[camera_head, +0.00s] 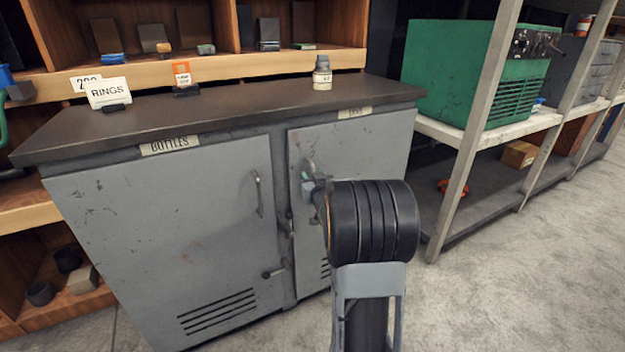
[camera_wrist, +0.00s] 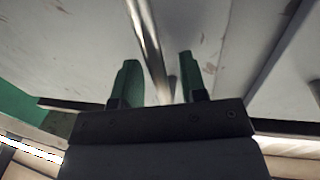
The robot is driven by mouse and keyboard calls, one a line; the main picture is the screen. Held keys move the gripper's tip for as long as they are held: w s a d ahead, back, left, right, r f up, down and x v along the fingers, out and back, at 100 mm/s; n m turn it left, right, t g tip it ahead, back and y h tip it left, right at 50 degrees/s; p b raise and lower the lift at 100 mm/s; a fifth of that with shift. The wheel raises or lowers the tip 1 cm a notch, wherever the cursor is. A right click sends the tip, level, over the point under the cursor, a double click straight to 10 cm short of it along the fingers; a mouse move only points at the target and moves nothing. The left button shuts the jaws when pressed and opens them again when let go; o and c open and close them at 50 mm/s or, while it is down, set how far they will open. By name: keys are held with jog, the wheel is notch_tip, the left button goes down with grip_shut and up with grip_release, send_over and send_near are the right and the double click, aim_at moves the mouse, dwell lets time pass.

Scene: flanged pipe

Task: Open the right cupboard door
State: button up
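The grey right cupboard door (camera_head: 372,150) is under the dark worktop and looks shut. Its upright metal handle (camera_head: 310,168) is near its left edge, partly hidden by my gripper. My gripper (camera_head: 311,186) is at this handle in the head view, with the wrist hiding much of the door's lower part. In the wrist view, my gripper's two green fingers (camera_wrist: 158,62) are apart. The shiny handle bar (camera_wrist: 146,32) runs between them, with a visible gap at each side. Whether a finger touches the bar cannot be told.
The left door (camera_head: 170,230), labelled BOTTLES, is shut. A small bottle (camera_head: 322,73) and a RINGS sign (camera_head: 109,93) stand on the worktop (camera_head: 230,105). A metal rack post (camera_head: 474,130) and a green machine (camera_head: 455,75) are at the right. Floor at lower right (camera_head: 520,280) is clear.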

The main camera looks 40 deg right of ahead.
grip_shut()
dwell(0.3)
dwell(0.3)
